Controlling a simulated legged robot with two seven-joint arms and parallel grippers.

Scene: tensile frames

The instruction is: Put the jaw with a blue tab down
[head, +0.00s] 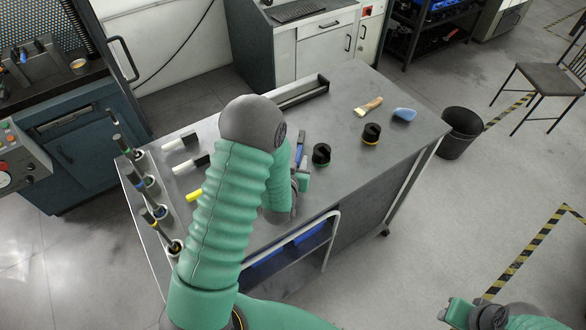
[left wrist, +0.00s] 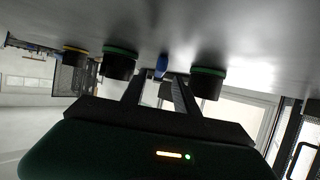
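My left gripper (head: 298,172) is low over the workbench, partly hidden by my left arm. In the left wrist view, which is upside down, its two fingers (left wrist: 158,78) stand apart with a gap between them. A narrow blue piece (left wrist: 161,65) shows between the fingertips, with a dark block (left wrist: 165,91) in line with it. A blue strip (head: 300,147) also shows just past the gripper in the head view. I cannot tell whether the blue and dark parts are one jaw. My right gripper (head: 455,311) is at the bottom right, its fingers unclear.
A black green-ringed cylinder (head: 321,154) and a yellow-ringed one (head: 371,134) stand to the right. Another green-ringed cylinder (left wrist: 207,82) is close beside the fingers. A brush (head: 368,106) and blue oval (head: 405,114) lie farther back. The workbench's right front (head: 400,150) is clear.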

